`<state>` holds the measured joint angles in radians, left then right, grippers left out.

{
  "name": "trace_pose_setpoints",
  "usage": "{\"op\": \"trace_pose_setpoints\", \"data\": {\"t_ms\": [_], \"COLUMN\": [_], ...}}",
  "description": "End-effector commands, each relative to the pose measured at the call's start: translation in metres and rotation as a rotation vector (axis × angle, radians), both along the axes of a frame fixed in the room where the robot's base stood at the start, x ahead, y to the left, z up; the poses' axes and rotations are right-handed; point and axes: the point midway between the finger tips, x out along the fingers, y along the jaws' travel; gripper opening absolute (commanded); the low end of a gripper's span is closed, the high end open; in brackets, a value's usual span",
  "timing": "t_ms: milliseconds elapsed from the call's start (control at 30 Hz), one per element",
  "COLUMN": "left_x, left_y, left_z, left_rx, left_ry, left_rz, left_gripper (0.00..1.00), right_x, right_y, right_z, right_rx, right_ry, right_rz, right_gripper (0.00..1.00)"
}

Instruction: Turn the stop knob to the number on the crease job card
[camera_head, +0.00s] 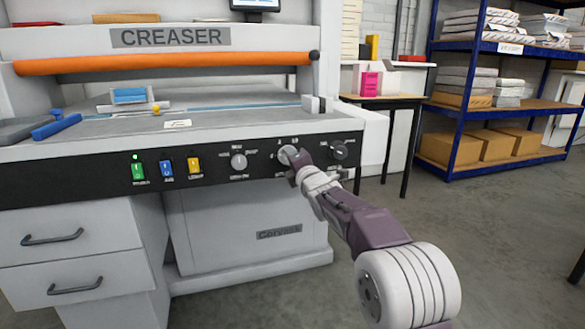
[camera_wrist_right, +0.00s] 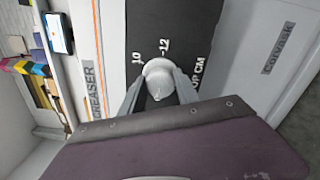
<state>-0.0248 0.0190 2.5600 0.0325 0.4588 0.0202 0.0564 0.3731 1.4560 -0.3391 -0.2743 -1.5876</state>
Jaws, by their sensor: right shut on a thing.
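The stop knob (camera_wrist_right: 158,80), a pale grey dial, sits on the creaser's black control panel (camera_head: 90,183). In the wrist view the marks 10 and 12 show beside it, and partly hidden lettering ending "OP CM". My right gripper (camera_wrist_right: 158,94) is shut on the knob, one finger on each side. In the head view the right gripper (camera_head: 296,168) covers part of the knob (camera_head: 286,154). I cannot tell which mark the knob points to. A small white card (camera_head: 177,124) lies on the creaser's front ledge; its writing is too small to read. My left gripper is not in view.
Another grey knob (camera_head: 238,161) and green (camera_head: 138,168), blue (camera_head: 166,168) and yellow (camera_head: 195,166) switches are left of the stop knob. Blue shelving (camera_head: 452,130) stands at the right beyond open floor.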

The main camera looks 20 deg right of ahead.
Motion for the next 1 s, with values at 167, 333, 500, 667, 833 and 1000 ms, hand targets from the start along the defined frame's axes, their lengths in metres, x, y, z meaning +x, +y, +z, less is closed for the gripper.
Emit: {"op": "trace_pose_setpoints", "data": {"t_ms": [167, 333, 500, 667, 833, 1000], "left_x": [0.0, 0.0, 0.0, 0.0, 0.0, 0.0], "left_y": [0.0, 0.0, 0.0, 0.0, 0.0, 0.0], "left_z": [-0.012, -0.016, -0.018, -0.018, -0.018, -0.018], "left_rx": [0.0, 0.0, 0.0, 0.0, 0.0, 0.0], "left_ry": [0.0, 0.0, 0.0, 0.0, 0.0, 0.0], "left_rz": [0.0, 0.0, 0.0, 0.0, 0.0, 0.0], "left_gripper": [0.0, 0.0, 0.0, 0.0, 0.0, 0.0], "right_x": [0.0, 0.0, 0.0, 0.0, 0.0, 0.0], "right_y": [0.0, 0.0, 0.0, 0.0, 0.0, 0.0], "right_z": [-0.005, -0.004, -0.003, -0.002, -0.002, -0.003], "right_rx": [-0.091, -0.147, -0.174, -0.181, -0.181, -0.18], "right_ry": [0.002, 0.0, 0.0, 0.001, 0.001, 0.001], "right_rz": [0.0, 0.0, 0.0, 0.001, 0.001, 0.001], "right_gripper": [0.0, 0.0, 0.0, 0.0, 0.0, 0.54]}}
